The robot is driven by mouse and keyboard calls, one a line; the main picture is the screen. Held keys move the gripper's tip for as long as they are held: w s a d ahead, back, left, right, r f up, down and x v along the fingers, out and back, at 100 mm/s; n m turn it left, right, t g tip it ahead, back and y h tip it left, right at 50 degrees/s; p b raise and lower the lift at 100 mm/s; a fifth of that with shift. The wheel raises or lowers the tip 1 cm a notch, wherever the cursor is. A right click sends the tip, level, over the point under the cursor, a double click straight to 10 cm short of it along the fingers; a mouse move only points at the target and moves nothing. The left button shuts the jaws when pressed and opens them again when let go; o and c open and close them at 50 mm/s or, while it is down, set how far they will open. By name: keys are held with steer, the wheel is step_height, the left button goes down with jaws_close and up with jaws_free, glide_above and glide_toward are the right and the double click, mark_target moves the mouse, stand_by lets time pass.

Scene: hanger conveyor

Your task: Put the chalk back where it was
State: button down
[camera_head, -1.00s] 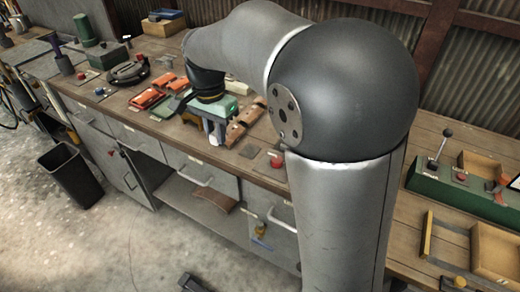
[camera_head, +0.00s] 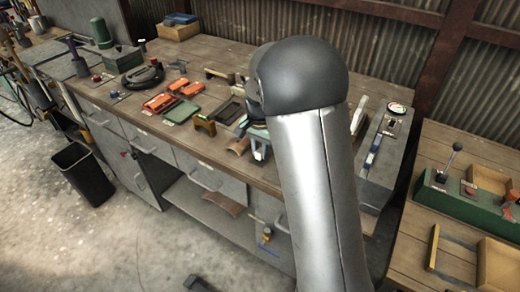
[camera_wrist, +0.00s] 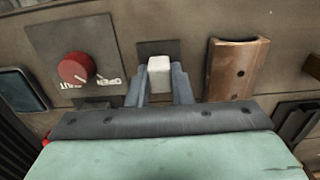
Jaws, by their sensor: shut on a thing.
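The chalk (camera_wrist: 159,68) is a small off-white block in the wrist view. My gripper (camera_wrist: 160,82) is shut on it, with one grey finger on each side and the chalk's pale end showing between the tips. A small dark square pad (camera_wrist: 172,48) shows on the bench just beyond the chalk. I cannot tell whether the chalk touches the pad. In the head view my gripper (camera_head: 258,150) is low over the front part of the workbench, partly hidden by my arm.
In the wrist view, a red knob (camera_wrist: 75,67) on a dark plate is to the left and a brown curved piece (camera_wrist: 235,70) to the right. The workbench (camera_head: 185,55) holds orange cases (camera_head: 160,102) and a grey box (camera_head: 385,150). A black bin (camera_head: 85,175) stands on the floor.

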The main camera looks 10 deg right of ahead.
mark_target(260, 150)
steer(key=shift+f, duration=0.15)
steer(key=shift+f, duration=0.15)
steer(key=c, duration=1.3)
jaws_free()
step_height(260, 150, up, 12)
steer(key=s+f+n, duration=0.2)
steer(key=s+n, duration=0.2)
steer(key=s, duration=1)
steer(key=s+f+n, duration=0.3)
steer(key=s+n, duration=0.2)
steer(key=s, duration=0.9)
steer(key=shift+s+a+f+b, duration=0.3)
steer(key=shift+a, duration=0.05)
